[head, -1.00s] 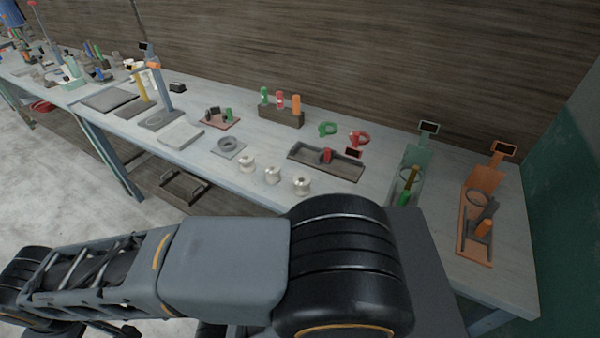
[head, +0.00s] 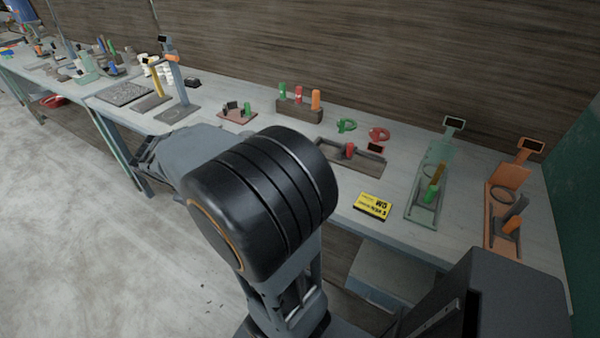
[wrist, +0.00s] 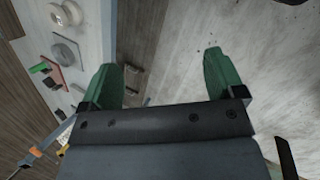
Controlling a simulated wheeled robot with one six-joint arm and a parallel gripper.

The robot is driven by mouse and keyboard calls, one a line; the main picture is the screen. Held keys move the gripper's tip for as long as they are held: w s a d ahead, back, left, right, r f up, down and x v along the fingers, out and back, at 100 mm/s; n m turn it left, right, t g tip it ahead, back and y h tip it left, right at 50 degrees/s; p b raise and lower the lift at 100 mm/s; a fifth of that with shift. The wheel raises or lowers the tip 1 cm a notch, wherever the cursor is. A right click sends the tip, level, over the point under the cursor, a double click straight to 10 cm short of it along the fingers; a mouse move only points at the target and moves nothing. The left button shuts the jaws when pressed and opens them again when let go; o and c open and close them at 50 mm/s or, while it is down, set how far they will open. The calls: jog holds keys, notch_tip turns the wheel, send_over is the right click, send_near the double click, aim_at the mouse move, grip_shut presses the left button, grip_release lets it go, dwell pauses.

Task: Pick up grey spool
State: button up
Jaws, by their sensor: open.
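In the wrist view, a pale, whitish-grey spool (wrist: 68,13) stands at the upper left on the bench, cut by the frame edge. A darker grey ring-like piece (wrist: 66,54) lies just below it in the picture. I cannot tell for certain which one is the grey spool. In the head view, my arm hides both. My gripper (wrist: 160,62) shows two green fingers, wide apart with nothing between them. It is off to the right of these pieces in the wrist view, over the bench edge and the floor.
The bench (head: 395,185) runs across the head view. A yellow box (head: 373,206) lies near its front edge. Behind it is a dark tray (head: 372,168) with a red piece. Green (head: 424,213) and orange (head: 494,240) stands are at the right. A block of coloured cylinders (head: 300,108) stands at the back.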

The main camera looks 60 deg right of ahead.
jog(key=d+f+n+g+h, duration=0.2)
jog(key=d+f, duration=0.1)
jog(key=d, duration=0.5)
jog(key=s+d+f+n+g+h+b, duration=0.1)
jog(key=d+f, duration=0.3)
jog(key=d, duration=0.5)
jog(key=d+f+n+g+h+b, duration=0.1)
jog(key=d+f+n+g+h, duration=0.1)
jog(key=d, duration=0.6)
jog(key=shift+s+d+f+n+g+h, duration=0.2)
jog(key=shift+f+n+g+h, duration=0.15)
jog(key=shift+f+g, duration=0.5)
jog(key=shift+x, duration=3.3)
jog(key=shift+r, duration=0.15)
jog(key=c, duration=1.2)
jog(key=shift+o, duration=0.2)
jog(key=shift+r, duration=0.1)
